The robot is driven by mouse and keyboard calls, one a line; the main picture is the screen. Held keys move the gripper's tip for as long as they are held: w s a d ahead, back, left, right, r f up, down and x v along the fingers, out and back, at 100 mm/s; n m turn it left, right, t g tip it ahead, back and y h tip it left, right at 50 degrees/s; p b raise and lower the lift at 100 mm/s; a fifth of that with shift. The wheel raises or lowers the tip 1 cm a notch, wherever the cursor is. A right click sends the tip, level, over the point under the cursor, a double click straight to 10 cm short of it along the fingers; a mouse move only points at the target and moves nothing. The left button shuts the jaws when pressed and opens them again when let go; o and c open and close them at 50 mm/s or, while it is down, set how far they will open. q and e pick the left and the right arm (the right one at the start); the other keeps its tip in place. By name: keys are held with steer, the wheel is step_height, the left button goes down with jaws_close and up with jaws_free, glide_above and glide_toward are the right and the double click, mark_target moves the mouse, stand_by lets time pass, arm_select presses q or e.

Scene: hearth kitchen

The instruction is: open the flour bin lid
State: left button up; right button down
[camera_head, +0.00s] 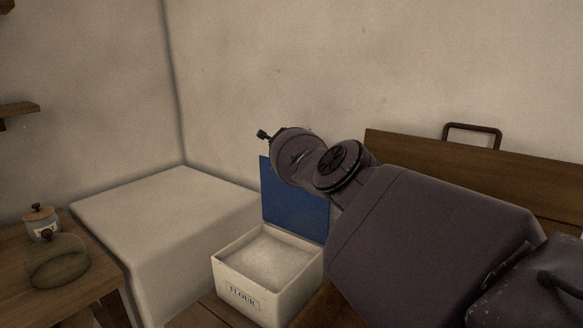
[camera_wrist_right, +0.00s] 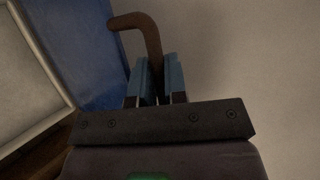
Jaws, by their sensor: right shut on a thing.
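The flour bin (camera_head: 243,290) is a cream box with a "FLOUR" label on its front, standing on a wooden surface. Its blue lid (camera_head: 292,200) stands upright at the back, and the pale inside of the bin shows. In the right wrist view the lid (camera_wrist_right: 85,50) is at the left, with a brown bar handle (camera_wrist_right: 150,40). My right gripper (camera_wrist_right: 159,75) is shut on that handle, its blue-grey fingers on either side of it. In the head view my right arm hides the gripper's grip. My left gripper does not show.
A pale block (camera_head: 165,220) stands left of the bin. A wooden table (camera_head: 85,285) at the left holds a small lidded jar (camera_head: 42,222) and a glass dome (camera_head: 57,262). A wooden panel (camera_head: 430,160) with a dark handle (camera_head: 472,128) is at the right.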

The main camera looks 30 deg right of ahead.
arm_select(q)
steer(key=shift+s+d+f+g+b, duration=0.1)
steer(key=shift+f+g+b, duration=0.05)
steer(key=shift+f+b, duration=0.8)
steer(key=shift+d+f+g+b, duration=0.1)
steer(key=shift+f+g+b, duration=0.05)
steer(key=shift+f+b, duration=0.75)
arm_select(e)
steer(key=shift+w+d+r+y, duration=0.1)
steer(key=shift+w+d+y, duration=0.25)
steer(key=shift+d, duration=0.55)
steer(key=shift+w+d+y, duration=0.25)
steer(key=shift+w+d, duration=0.1)
steer(key=shift+d, duration=0.55)
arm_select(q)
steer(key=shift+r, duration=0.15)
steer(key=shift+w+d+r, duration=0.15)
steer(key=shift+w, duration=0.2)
